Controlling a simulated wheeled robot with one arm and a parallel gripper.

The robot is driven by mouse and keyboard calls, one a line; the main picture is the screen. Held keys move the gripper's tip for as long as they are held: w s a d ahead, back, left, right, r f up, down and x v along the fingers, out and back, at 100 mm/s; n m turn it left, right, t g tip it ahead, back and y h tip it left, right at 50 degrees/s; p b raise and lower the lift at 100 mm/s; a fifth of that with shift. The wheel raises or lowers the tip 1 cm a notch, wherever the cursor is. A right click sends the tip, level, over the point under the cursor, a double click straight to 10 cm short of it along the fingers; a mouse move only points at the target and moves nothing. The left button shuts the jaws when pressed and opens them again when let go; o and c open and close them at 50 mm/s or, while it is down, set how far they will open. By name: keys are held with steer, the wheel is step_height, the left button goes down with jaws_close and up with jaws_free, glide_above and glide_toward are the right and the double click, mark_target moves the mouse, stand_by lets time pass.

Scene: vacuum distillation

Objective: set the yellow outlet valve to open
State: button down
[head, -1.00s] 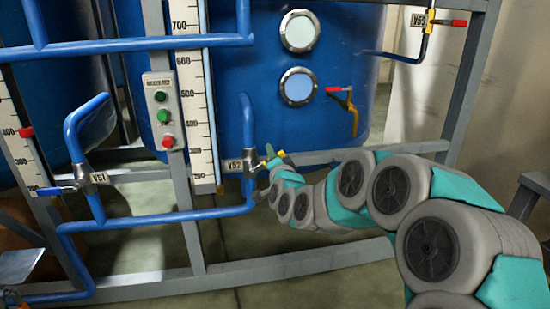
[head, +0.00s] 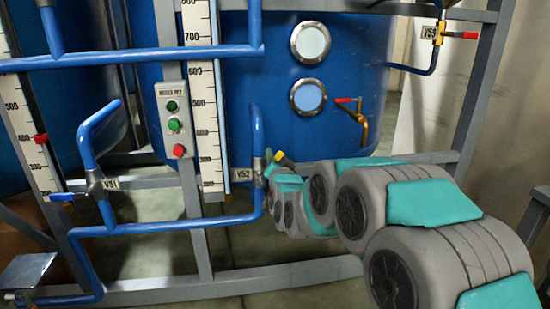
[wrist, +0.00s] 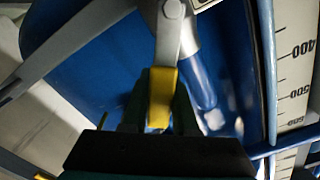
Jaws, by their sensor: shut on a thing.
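The yellow outlet valve is at the V52 label (head: 241,173), on the blue pipe in front of the large blue tank. A bit of its yellow handle (head: 279,155) shows in the head view beside my gripper (head: 272,166), whose fingers are mostly hidden there. In the wrist view, the valve's grey lever runs down from the top to its yellow grip (wrist: 161,98). My gripper (wrist: 160,110) is shut on that yellow grip, with one dark finger on each side. The handle's angle to the pipe is hard to tell.
To the left is valve V51 with a blue handle (head: 62,197). A button box (head: 172,122) and scale (head: 208,110) stand on the frame. A red-handled tap (head: 350,101) is on the tank, and valve V59 (head: 460,35) is at upper right. Frame rails surround my arm.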

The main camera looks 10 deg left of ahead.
steer(key=c, duration=0.7)
jaws_free()
steer(key=shift+r, duration=0.1)
